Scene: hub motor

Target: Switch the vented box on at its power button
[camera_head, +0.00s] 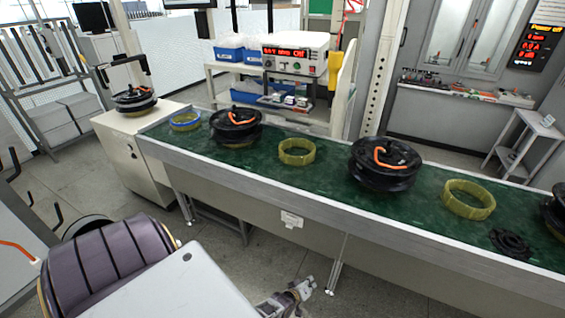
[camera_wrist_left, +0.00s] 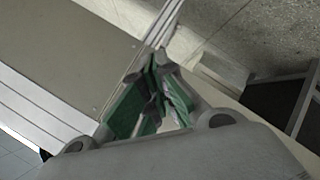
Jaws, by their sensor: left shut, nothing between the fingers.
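No box with clear vents or a power button can be made out for certain. A white instrument box (camera_head: 295,53) with a lit red display and small controls stands on the back trolley in the head view; I cannot tell whether it has vents. My left gripper (camera_head: 301,291) is low at the bottom of the head view, in front of the conveyor and far from that box. In the left wrist view its green-padded fingers (camera_wrist_left: 157,98) are shut and empty, with the conveyor side and floor behind them. My right gripper is not in view.
The green conveyor (camera_head: 325,178) crosses the view, bearing black wheel hubs (camera_head: 385,163) and yellow rings (camera_head: 297,151). A pale cabinet (camera_head: 150,160) stands at its left end. A wall display (camera_head: 536,45) at right reads "Power off". Floor is open in front of the conveyor.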

